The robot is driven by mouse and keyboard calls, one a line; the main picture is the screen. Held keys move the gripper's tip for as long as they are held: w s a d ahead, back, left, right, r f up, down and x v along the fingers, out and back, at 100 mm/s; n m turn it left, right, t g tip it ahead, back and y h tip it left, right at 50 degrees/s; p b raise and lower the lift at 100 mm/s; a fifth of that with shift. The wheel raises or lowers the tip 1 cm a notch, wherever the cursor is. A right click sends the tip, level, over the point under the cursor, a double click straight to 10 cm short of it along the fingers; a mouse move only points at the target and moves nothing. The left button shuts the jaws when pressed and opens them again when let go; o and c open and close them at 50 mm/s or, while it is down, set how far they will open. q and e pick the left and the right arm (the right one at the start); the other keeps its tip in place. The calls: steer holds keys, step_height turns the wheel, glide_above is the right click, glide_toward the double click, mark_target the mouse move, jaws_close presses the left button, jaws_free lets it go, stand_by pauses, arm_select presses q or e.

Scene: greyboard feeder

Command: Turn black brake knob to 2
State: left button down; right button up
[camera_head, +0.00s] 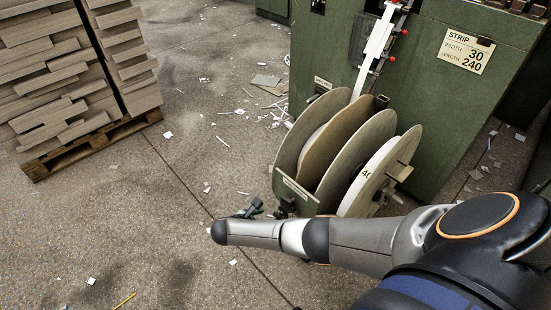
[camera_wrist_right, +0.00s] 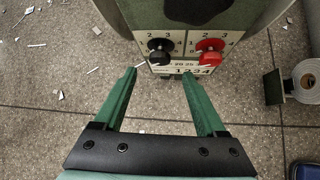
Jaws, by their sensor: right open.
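The black brake knob (camera_wrist_right: 160,50) sits on a white numbered panel in the right wrist view, with a red knob (camera_wrist_right: 211,51) to its right. Digits are printed around both knobs; I cannot tell which number the black knob points to. My right gripper (camera_wrist_right: 158,74) is open and empty, its two green fingers below the panel and apart from the knob. In the head view my right gripper (camera_head: 252,209) shows small beyond the end of my arm, left of the reel stand's lower front. My left gripper is not in view.
A green machine (camera_head: 435,75) carries large grey reel discs (camera_head: 352,148) above the panel's area. A pallet of stacked boards (camera_head: 62,72) stands at the left. A roll (camera_wrist_right: 306,80) lies right of the panel. Paper scraps litter the otherwise open floor.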

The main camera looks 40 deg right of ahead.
mark_target(277, 217)
steer(key=b+x, duration=0.4)
steer(key=x, duration=0.3)
steer(key=shift+d+f, duration=0.15)
steer(key=shift+f, duration=0.1)
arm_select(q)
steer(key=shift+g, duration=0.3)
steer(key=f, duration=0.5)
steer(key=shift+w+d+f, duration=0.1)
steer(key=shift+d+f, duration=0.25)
arm_select(e)
jaws_close()
